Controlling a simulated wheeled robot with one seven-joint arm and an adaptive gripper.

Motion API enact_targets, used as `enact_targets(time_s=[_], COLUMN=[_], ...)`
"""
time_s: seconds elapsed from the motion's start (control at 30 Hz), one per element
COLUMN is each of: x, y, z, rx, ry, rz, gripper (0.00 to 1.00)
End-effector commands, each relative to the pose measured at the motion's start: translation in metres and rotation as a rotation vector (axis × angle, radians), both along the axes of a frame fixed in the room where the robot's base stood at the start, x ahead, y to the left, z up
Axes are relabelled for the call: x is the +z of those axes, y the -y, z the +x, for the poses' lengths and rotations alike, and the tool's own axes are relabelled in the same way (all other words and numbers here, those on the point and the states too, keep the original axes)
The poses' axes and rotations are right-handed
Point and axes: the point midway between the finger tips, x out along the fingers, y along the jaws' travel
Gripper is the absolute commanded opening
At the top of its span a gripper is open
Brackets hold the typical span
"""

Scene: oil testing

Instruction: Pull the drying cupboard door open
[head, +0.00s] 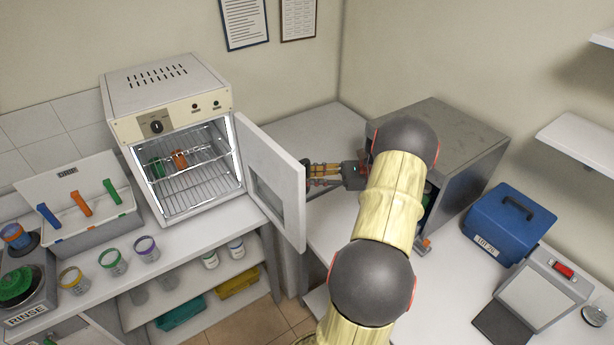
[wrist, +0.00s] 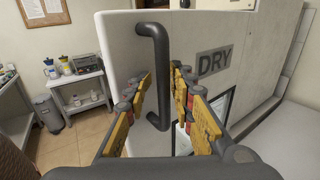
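The drying cupboard (head: 165,80) is a cream box oven on the left bench, with lit wire shelves inside. Its door (head: 272,185) stands wide open, swung out to the right. In the wrist view the door's outer face (wrist: 125,45) has a DRY label (wrist: 214,62) and a dark upright bar handle (wrist: 158,75). My gripper (wrist: 161,80) has its yellow fingers one on each side of the handle, with a gap showing beside the bar. In the head view my gripper (head: 308,173) is just right of the door, its tips partly hidden by it.
A grey metal cabinet (head: 465,150) stands behind my arm on the right bench. A blue case (head: 508,222) is right of it. Coloured-rim jars (head: 113,262) and a rack (head: 80,215) stand left. Bare bench (head: 315,130) lies behind the door.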

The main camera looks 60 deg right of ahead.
Motion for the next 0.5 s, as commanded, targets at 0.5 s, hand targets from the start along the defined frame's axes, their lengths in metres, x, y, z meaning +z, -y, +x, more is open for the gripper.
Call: enact_targets(time_s=[0.5], x=[0.001], y=[0.010], z=[-0.011], rx=[-0.003], ry=[0.002], rz=[-0.003], gripper=[0.28])
